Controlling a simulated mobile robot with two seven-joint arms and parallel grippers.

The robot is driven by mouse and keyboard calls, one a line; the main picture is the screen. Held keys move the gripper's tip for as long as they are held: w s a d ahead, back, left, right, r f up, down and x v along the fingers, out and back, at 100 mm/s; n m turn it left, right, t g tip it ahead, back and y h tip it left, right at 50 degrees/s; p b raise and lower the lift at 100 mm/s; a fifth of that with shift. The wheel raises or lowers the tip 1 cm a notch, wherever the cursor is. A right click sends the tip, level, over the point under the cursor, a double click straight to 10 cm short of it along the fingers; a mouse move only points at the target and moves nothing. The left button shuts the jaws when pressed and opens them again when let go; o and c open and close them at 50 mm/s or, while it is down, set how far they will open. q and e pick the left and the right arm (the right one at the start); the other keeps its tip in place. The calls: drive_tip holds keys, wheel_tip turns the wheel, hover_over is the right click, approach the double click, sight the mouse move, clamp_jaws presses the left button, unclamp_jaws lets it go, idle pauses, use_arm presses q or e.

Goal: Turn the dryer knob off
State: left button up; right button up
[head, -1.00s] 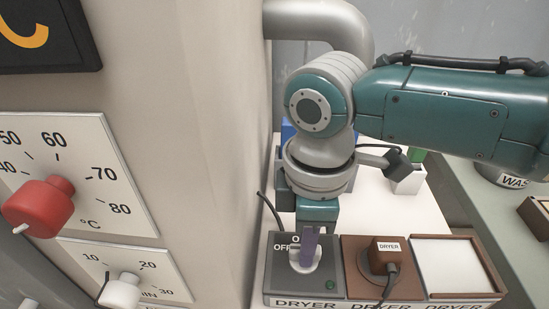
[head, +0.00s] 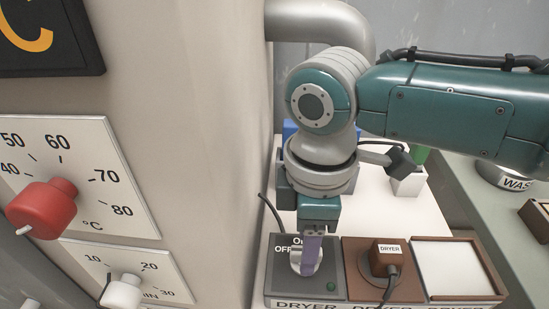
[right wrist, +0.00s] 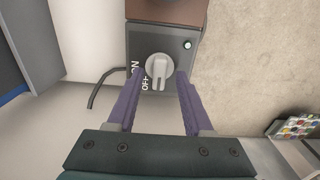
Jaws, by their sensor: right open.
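The dryer knob (head: 296,261) is a pale round knob on a dark grey panel (head: 281,285) with ON and OFF marks. In the right wrist view the knob (right wrist: 159,72) shows whole, its raised bar running up and down the picture; I cannot tell which end is the pointer. My right gripper (head: 312,250) points down at the knob and hides part of it in the head view. Its purple fingers (right wrist: 160,78) are open, one on each side of the knob; contact is not clear. A small green lamp (head: 331,286) is on the panel. My left gripper is not in view.
A brown panel (head: 354,288) with a plug (head: 386,257) labelled DRYER stands right of the knob panel, then a white framed tile (head: 446,267). A large beige housing with a red knob (head: 42,207) and a white knob (head: 121,291) rises at left. A cable (right wrist: 100,88) lies beside the panel.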

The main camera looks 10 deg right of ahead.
wheel_tip(320, 180, up, 9)
drive_tip(key=p, duration=0.1)
drive_tip(key=shift+r, duration=0.15)
